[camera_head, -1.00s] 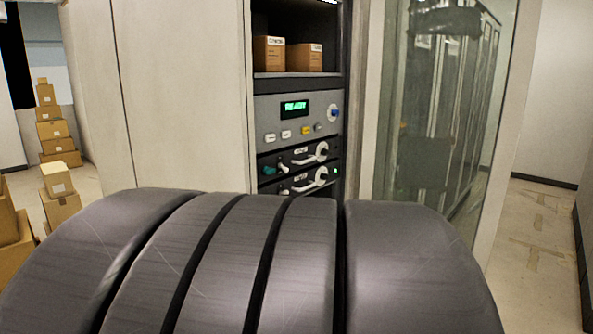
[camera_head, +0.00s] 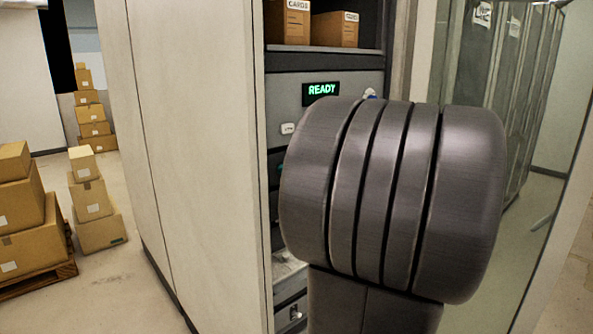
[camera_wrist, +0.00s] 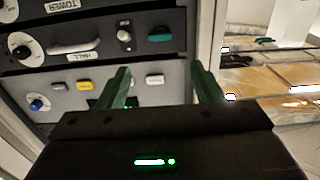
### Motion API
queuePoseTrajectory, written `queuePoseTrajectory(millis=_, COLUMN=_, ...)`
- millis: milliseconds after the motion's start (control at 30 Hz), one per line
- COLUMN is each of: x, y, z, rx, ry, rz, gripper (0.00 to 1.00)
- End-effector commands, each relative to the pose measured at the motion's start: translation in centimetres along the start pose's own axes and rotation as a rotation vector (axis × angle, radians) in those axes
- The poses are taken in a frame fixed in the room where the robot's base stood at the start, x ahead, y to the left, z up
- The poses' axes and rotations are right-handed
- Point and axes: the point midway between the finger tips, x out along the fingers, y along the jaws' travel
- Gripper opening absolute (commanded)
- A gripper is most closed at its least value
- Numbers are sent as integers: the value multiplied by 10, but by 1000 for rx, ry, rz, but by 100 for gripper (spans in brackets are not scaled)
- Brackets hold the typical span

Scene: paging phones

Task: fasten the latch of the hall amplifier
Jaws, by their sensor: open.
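The hall amplifier (camera_wrist: 98,60) shows upside down in the wrist view as a dark front with a HALL label. It bears a pale bar-shaped handle (camera_wrist: 70,48), a round white dial (camera_wrist: 20,46), a small white switch (camera_wrist: 124,35) and a green knob (camera_wrist: 160,34). I cannot tell which part is the latch or how it is set. My gripper (camera_wrist: 161,84) is open, its two dark green fingers apart and empty, over the grey button panel (camera_wrist: 60,88) beside the amplifier. In the head view my arm hides most of the amplifier fronts.
The tower amplifier (camera_wrist: 105,12) borders the hall one. In the head view the panel's display (camera_head: 320,92) reads READY. Card boxes (camera_head: 335,30) sit on a shelf above. A pale cabinet side (camera_head: 195,130) stands left, a glass door (camera_head: 500,110) right. Cartons (camera_head: 28,220) stand far left.

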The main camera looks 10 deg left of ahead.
Motion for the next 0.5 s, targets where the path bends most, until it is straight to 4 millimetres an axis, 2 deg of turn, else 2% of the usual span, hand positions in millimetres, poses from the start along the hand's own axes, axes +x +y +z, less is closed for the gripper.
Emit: queuePoseTrajectory(millis=500, x=76, y=-1, z=-1, rx=-1, ry=-1, rz=-2, gripper=60)
